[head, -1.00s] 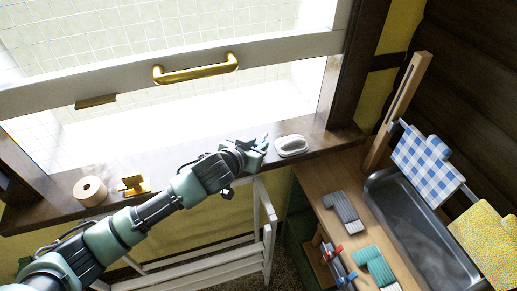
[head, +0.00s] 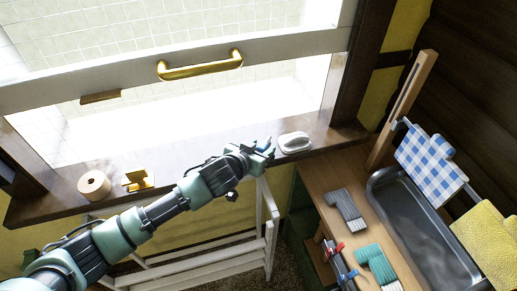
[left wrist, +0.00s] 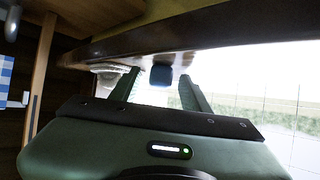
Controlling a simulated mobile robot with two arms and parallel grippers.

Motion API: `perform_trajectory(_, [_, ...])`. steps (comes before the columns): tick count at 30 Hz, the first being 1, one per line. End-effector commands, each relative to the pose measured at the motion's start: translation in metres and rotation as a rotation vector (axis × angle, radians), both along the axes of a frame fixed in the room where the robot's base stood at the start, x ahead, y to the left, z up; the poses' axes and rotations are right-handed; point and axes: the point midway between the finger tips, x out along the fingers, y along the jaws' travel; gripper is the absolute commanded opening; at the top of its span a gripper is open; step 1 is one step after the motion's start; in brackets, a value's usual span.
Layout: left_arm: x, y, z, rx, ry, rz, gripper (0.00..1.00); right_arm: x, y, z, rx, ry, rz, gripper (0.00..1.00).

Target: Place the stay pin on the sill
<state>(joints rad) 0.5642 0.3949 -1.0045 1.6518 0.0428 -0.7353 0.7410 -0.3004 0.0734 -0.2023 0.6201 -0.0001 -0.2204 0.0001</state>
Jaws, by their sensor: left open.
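The brown wooden sill (head: 62,197) runs under the bright window. My left gripper (head: 266,149) is at the sill's front edge, just left of a white oval dish (head: 294,141). It is open. A small dark blue block (left wrist: 161,75) shows between its two fingertips in the left wrist view, close to the sill; it may be the stay pin. I cannot tell whether it touches the sill or a finger. In the head view the fingers mostly hide it. My right gripper is out of view.
A wooden ring (head: 94,184) and a yellow bracket (head: 138,180) stand on the sill's left part. A brass handle (head: 200,66) is on the window sash. A white rack (head: 268,225) stands below. A bench (head: 318,178) with socks and a metal tub (head: 425,240) is right.

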Motion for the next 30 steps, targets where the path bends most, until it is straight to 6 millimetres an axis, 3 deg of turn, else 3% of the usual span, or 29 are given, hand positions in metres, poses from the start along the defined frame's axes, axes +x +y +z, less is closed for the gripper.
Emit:
perform_trajectory(5, [-0.009,0.005,0.006,0.0,0.001,0.0,0.47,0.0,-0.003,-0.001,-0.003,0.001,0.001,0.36])
perform_trajectory(21, [-0.083,0.043,0.053,0.0,-0.001,0.0,0.47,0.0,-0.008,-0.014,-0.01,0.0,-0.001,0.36])
perform_trajectory(30, [-0.094,0.048,0.06,0.001,0.001,0.001,0.47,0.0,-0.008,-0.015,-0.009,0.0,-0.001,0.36])
